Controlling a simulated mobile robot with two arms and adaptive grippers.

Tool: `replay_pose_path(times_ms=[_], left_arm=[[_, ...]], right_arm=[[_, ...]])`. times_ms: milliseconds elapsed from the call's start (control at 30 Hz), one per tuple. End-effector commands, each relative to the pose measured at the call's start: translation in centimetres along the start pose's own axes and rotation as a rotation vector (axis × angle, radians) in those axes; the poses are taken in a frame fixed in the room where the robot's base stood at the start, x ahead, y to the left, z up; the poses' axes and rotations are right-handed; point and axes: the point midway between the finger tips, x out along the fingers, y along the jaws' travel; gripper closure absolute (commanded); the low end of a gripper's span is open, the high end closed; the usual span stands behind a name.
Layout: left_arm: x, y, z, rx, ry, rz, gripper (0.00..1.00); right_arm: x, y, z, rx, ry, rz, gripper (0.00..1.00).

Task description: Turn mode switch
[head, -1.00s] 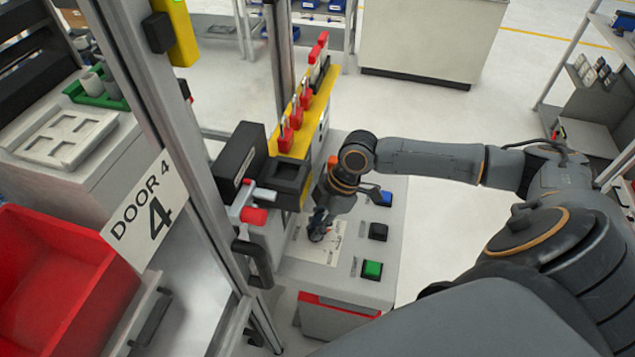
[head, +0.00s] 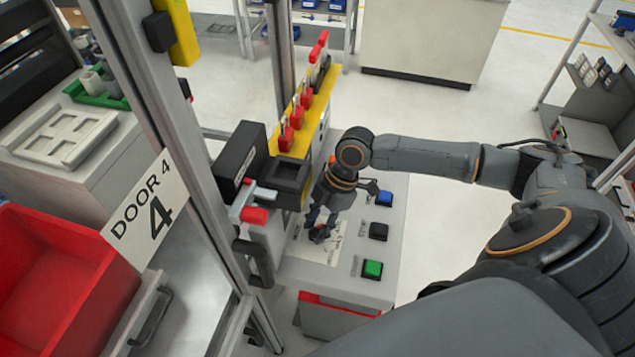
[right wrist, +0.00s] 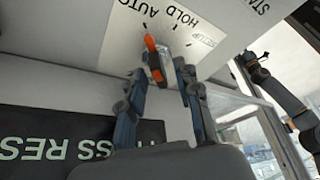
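The mode switch (right wrist: 154,58) is a small grey knob with an orange stripe on a white label plate (right wrist: 205,48) in the right wrist view. The plate reads AUTO, HOLD and SETUP. The orange tip points closest to the mark by AUTO. My right gripper (right wrist: 160,76) is open, with one finger on each side of the knob's near end; I cannot tell whether either finger touches it. In the head view my right gripper (head: 321,233) is low over the same plate (head: 328,250) and hides the switch. My left gripper is not in view.
Blue (head: 384,198), black (head: 378,231) and green (head: 372,269) buttons lie right of the plate. A black box (head: 240,160), red-handled latch (head: 254,215) and yellow lockout bar (head: 312,118) with red padlocks stand left. The door post (head: 170,130) is further left.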

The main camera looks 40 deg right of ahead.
Motion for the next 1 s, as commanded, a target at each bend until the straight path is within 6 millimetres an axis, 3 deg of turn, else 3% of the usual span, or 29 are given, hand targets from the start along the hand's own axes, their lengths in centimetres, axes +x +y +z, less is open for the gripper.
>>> replay_pose_path(times_ms=[367, 800, 1000], left_arm=[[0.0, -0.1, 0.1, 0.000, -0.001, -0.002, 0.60], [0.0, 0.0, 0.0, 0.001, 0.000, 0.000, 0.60], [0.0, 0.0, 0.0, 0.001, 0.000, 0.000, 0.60]], right_arm=[[-1.0, 0.1, 0.1, 0.001, -0.002, 0.002, 0.66], [-9.6, 0.1, 0.0, 0.001, -0.002, 0.004, 0.66], [-11.7, 0.1, 0.0, -0.001, 0.000, 0.001, 0.66]])
